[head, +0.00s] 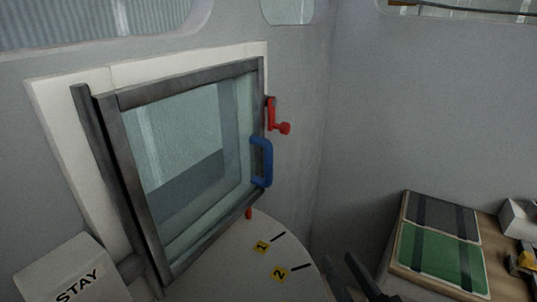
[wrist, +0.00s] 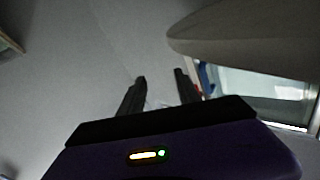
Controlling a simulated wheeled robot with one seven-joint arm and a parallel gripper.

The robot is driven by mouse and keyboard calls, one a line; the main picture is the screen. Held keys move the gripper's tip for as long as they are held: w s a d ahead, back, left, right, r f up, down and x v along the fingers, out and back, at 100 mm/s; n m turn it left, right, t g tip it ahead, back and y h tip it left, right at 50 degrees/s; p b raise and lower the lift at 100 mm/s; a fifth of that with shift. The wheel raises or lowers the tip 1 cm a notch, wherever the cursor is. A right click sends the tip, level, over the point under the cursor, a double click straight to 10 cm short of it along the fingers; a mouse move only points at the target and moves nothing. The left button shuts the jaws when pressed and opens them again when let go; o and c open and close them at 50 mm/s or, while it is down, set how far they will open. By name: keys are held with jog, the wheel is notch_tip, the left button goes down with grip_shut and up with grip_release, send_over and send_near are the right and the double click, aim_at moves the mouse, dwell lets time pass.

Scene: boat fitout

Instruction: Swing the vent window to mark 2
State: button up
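The vent window (head: 118,98) has a dark metal frame around clear glass and sits in a white surround in the head view. It looks shut or nearly so; I cannot tell exactly. A blue handle (head: 267,162) is on its right side, below a red crank latch (head: 272,114). A red pointer (head: 248,213) shows under the window, left of mark 1 (head: 262,247) and mark 2 (head: 280,273) on a pale curved plate (head: 225,270). My gripper (head: 348,272) is open and empty, right of mark 2 and apart from the handle. The wrist view also shows the open fingers (wrist: 160,82).
A white block lettered STAY (head: 75,275) stands at the lower left. On the right, a wooden bench holds a green and grey panel with dark straps (head: 435,255), and a white bin (head: 518,218) with something yellow near it.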

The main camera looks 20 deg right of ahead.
jog(key=w+r+n+y, duration=0.2)
jog(key=w+r+y, duration=0.1)
jog(key=w+r, duration=0.4)
jog(key=n+g+y+p, duration=0.1)
jog(key=n+g+y, duration=0.1)
jog(key=n+y, duration=0.5)
send_near(272, 156)
jog(key=x, duration=0.3)
jog(key=shift+w+a+r+p, duration=0.15)
jog(key=shift+w+a+p, duration=0.25)
jog(key=shift+w, duration=0.15)
jog(key=p+x, duration=0.1)
jog(key=x, duration=0.5)
jog(key=shift+w, duration=0.35)
jog(key=shift+c, duration=0.2)
grip_shut()
